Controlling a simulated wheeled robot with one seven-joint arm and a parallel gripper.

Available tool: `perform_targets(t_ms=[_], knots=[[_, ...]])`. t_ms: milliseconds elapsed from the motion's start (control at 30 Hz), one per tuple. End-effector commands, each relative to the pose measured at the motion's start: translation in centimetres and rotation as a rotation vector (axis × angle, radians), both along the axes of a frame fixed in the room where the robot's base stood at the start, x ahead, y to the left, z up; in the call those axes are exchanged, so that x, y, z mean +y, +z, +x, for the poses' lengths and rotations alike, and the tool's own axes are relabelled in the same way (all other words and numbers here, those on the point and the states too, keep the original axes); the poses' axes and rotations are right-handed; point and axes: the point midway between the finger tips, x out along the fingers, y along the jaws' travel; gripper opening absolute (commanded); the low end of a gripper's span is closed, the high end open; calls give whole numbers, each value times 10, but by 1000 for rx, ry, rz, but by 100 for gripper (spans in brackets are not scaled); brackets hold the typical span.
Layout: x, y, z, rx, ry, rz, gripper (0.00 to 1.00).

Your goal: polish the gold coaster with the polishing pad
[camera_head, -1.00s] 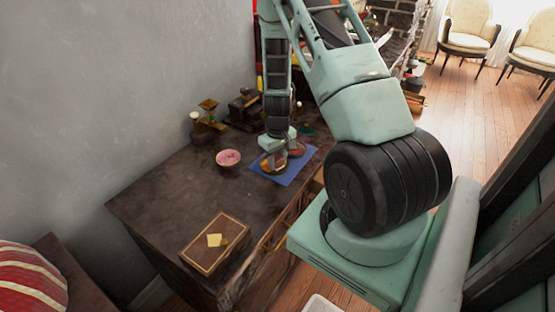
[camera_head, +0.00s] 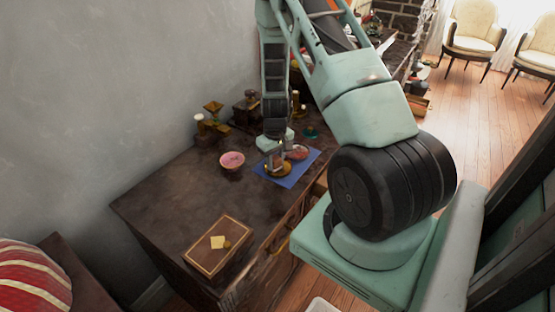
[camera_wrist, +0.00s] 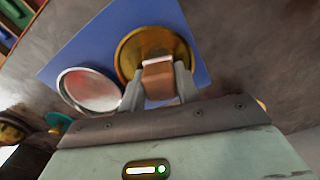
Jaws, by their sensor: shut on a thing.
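The gold coaster (camera_head: 284,172) is a round, shiny disc on a blue mat (camera_head: 290,182) on the dark desk. In the wrist view the gold coaster (camera_wrist: 133,47) lies directly beyond my fingertips. My gripper (camera_head: 277,163) points down over the coaster. In the wrist view my gripper (camera_wrist: 158,85) is shut on the polishing pad (camera_wrist: 158,78), a small brown block with a paler top edge. The pad overlaps the near part of the coaster. I cannot tell for certain whether it touches the surface. The pad hides part of the coaster.
A silver-rimmed round dish (camera_wrist: 90,88) with a reddish middle sits beside the coaster. A pink bowl (camera_head: 231,161) stands left of the mat. A wooden box (camera_head: 218,250) with a yellow piece on top is at the near edge. Ornaments (camera_head: 213,117) stand along the wall.

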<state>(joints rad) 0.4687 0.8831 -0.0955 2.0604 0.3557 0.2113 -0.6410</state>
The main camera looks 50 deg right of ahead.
Motion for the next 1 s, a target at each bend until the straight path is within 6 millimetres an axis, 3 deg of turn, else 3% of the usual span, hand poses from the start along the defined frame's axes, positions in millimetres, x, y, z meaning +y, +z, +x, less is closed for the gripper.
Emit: perform_targets(t_ms=[233, 567, 1000], knots=[[9, -2, -11, 3, -1, 3, 14], [-2, -1, -22, 4, -1, 3, 14], [-13, 2, -9, 3, 0, 2, 14]])
